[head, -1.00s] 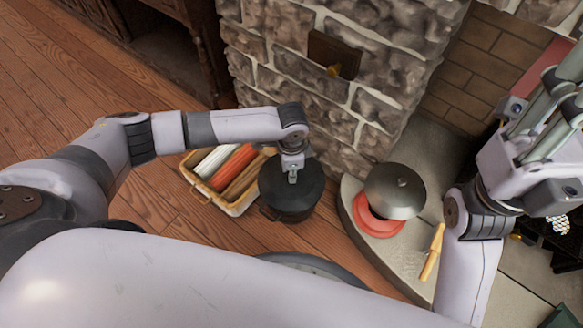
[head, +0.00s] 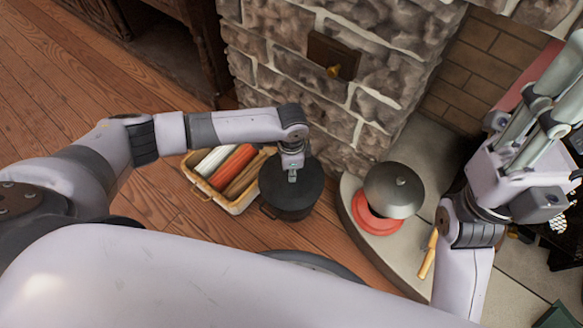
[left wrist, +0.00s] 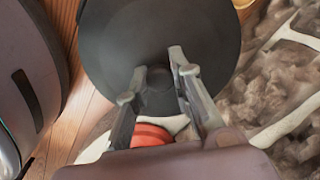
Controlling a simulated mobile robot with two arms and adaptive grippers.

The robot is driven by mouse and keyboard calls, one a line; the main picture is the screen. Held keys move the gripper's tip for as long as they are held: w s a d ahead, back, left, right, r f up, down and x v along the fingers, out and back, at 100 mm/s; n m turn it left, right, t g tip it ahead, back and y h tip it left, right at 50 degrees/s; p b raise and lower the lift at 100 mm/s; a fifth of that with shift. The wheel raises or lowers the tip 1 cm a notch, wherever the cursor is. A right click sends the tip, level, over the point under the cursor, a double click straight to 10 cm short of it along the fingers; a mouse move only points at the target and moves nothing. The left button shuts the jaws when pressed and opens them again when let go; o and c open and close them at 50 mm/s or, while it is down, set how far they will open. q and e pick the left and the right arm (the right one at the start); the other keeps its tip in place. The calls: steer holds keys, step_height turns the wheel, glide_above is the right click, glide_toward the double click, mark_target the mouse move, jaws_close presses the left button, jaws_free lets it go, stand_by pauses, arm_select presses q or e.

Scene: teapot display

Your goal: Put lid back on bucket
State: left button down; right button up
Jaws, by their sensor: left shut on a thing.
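The bucket (head: 286,211) is a dark round pot with a side handle, standing on the wooden floor at the fireplace's stone wall. A round black lid (head: 312,179) lies over its top and looks about level with the rim; I cannot tell if it is fully seated. My left gripper (head: 292,177) is above the lid's middle, pointing down. In the left wrist view the lid (left wrist: 160,35) fills the top, and the fingers (left wrist: 157,85) are shut on its knob. My right gripper (head: 548,108) is raised at the right, its fingertips partly cut off by the picture edge.
A basket (head: 236,205) with white, red and brown rolls stands close left of the bucket. On the raised stone hearth (head: 412,158) to the right are a grey domed thing (head: 393,188), a red round dish (head: 377,224) under it and an orange-handled tool (head: 427,262). Open floor lies left.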

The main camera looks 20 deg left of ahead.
arm_select(q)
steer(key=c, duration=1.3)
jaws_free()
steer(key=shift+c, duration=0.2)
steer(key=shift+o, duration=0.3)
steer(key=o, duration=0.4)
steer(key=shift+r, duration=0.1)
